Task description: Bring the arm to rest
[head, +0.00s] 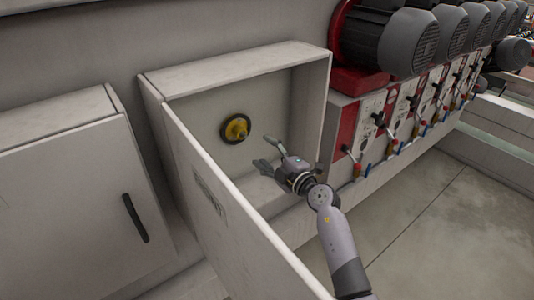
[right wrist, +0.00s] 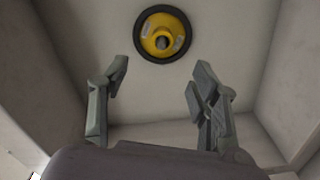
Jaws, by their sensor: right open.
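My right gripper (head: 268,153) is open and empty at the mouth of an open cabinet box (head: 235,68). Its two fingers also show apart in the right wrist view (right wrist: 160,88), with nothing between them. A yellow knob on a black round base (head: 236,129) sits on the back wall of the box, up and left of the gripper in the head view. In the right wrist view the knob (right wrist: 162,34) is beyond the fingertips and apart from them. My right arm (head: 340,240) reaches in from the lower right. My left gripper is not in view.
The box's open door (head: 225,205) stands close to the left of my right arm. A shut cabinet with a dark handle (head: 136,218) is at the left. Motors (head: 398,40) and a row of levers and valves (head: 385,122) line the right. The floor at lower right (head: 430,215) is clear.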

